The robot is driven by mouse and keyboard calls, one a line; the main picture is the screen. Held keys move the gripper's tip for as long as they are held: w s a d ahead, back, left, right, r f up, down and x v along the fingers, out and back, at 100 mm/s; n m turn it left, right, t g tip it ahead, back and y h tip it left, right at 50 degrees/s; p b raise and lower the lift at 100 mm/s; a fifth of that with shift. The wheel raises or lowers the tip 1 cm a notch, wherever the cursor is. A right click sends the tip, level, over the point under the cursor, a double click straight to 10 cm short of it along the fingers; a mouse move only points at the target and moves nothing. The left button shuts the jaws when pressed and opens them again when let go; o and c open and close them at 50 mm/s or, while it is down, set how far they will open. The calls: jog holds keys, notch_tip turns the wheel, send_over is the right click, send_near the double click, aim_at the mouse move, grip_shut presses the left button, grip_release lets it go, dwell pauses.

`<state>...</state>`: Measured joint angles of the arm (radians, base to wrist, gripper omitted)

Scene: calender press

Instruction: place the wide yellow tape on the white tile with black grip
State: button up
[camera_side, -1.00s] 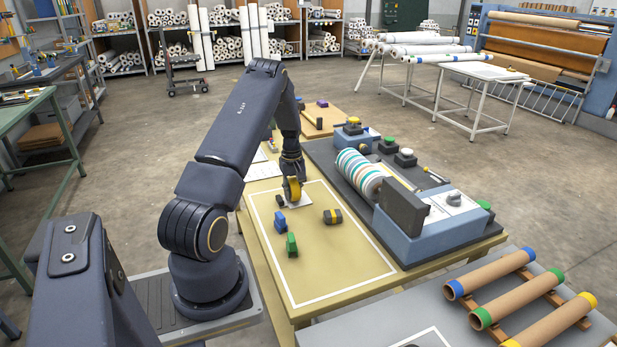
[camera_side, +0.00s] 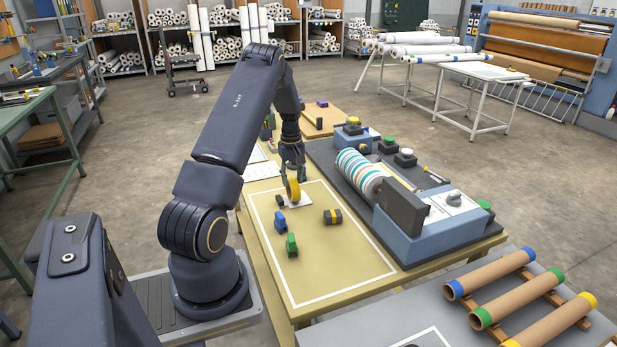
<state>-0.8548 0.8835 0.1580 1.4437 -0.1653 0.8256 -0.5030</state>
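The wide yellow tape (camera_side: 293,189) stands upright on its edge on the white tile (camera_side: 303,202), near the far end of the yellow work mat. A small dark block (camera_side: 280,200) sits at the tile's left edge and looks like its black grip. My gripper (camera_side: 293,172) is just above the tape, pointing down. Its fingers look spread apart, and the tape shows below them. Whether a fingertip still touches the tape is too small to tell.
The mat's near part is clear.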

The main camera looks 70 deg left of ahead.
notch_tip(320, 180, up, 6)
jog(key=shift+r, duration=0.1)
jog(key=w+d+r+m+t, duration=0.15)
jog(key=d+r+m, duration=0.25)
jog(key=d+r, duration=0.65)
jog(key=w+d+r+m+t, duration=0.15)
jog(key=d+r+m, duration=0.45)
jog(key=d, duration=0.7)
jog(key=s+d+r+m+t, duration=0.1)
jog(key=s+d+m, duration=0.3)
jog(key=s+d, duration=0.2)
jog(key=s+d+r+m+t, duration=0.1)
jog(key=s+d+m, duration=0.3)
jog(key=d, duration=0.7)
jog(key=shift+s+d+r+t, duration=0.25)
jog(key=shift+s+r+t, duration=0.05)
jog(key=shift+s, duration=0.7)
